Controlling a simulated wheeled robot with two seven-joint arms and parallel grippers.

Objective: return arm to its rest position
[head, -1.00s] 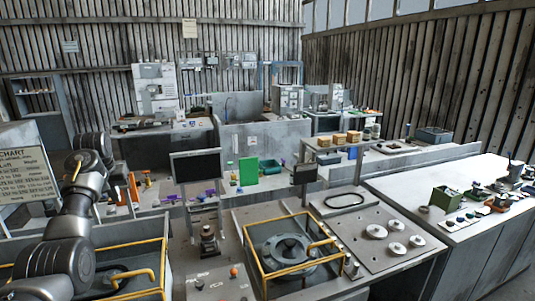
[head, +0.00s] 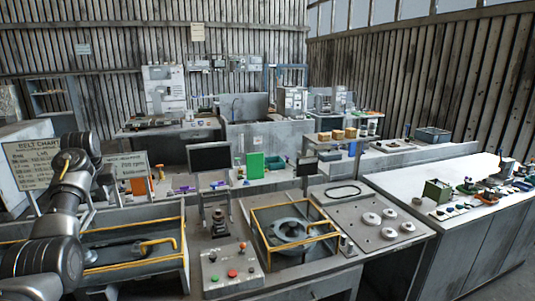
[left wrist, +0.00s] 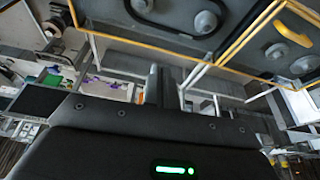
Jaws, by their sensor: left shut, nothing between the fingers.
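My left arm (head: 72,185) comes in from the lower left of the head view, rises, and bends over at a dark joint in front of the belt chart board. My left gripper lies beyond that bend and is mostly hidden by the arm there. In the left wrist view my left gripper (left wrist: 165,84) shows as dark fingers close together beyond the black palm. It is shut and empty, with nothing touching the fingers that I can see. My right gripper is not in view.
A yellow-railed bay (head: 135,232) lies right of and behind my left arm. The belt chart board (head: 28,170) stands behind it. The blower housing (head: 292,230) sits in a second yellow-railed frame, with a control box (head: 232,270) and a black monitor (head: 209,165) nearby.

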